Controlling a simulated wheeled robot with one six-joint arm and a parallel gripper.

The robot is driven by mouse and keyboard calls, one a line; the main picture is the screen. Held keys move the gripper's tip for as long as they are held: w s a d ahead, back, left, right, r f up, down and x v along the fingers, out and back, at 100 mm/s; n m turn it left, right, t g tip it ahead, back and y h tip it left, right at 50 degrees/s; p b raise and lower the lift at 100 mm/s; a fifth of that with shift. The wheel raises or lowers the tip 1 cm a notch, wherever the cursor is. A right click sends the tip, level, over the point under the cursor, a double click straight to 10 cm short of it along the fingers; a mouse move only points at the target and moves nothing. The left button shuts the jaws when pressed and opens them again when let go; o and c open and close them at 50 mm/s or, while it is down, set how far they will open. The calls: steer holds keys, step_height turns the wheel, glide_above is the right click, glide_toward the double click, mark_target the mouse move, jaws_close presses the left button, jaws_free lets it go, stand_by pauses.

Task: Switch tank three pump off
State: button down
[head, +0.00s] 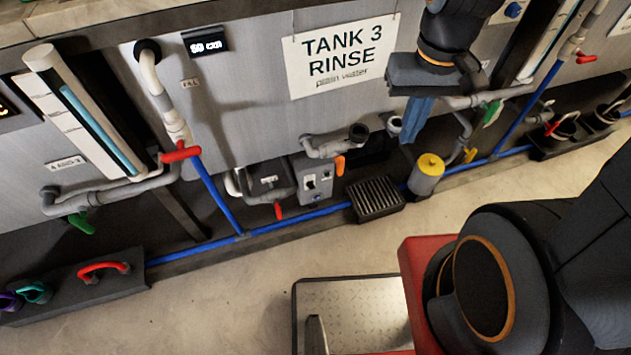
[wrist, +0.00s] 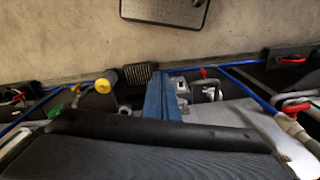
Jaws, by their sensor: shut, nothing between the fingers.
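The TANK 3 RINSE sign (head: 338,58) hangs on the metal tank front in the head view. Below it, low down, a small grey box (head: 316,181) carries a dark switch (head: 311,184) and joins grey pipes. I cannot read the switch's position. In the wrist view the grey box (wrist: 181,88) is just right of the fingers. My gripper (head: 408,128) has blue fingers, shut and empty, pointing down to the right of the box and apart from it in the head view. The fingers (wrist: 163,100) also show in the wrist view.
An orange lever (head: 340,165) is beside the box. A floor drain grate (head: 375,198), a yellow-topped canister (head: 427,173) and blue pipes (head: 300,217) lie along the base. Red valve handles (head: 181,152) stick out left.

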steer(key=w+a+f+n+b, duration=0.1)
steer(key=w+a+f+b, duration=0.25)
steer(key=f, duration=0.35)
steer(key=w+a+f+t+b, duration=0.1)
steer(key=w+a+f+b, duration=0.1)
steer(key=w+f+b, duration=0.4)
steer(key=w+a+f+n+b, duration=0.15)
steer(key=f+b, duration=0.25)
steer(key=f, duration=0.4)
steer(key=t+y+b, duration=0.1)
steer(key=t+b, duration=0.1)
steer(key=b, duration=1.1)
glide_above(312, 185)
steer(key=s, duration=0.4)
step_height(312, 185, down, 23)
steer(key=shift+s+d+r+n, duration=0.2)
steer(key=shift+d+n, duration=0.15)
steer(key=shift+d, duration=0.05)
steer(key=b+x, duration=0.3)
steer(key=x, duration=0.7)
steer(key=shift+d+f, duration=0.1)
steer(key=shift+d, duration=0.05)
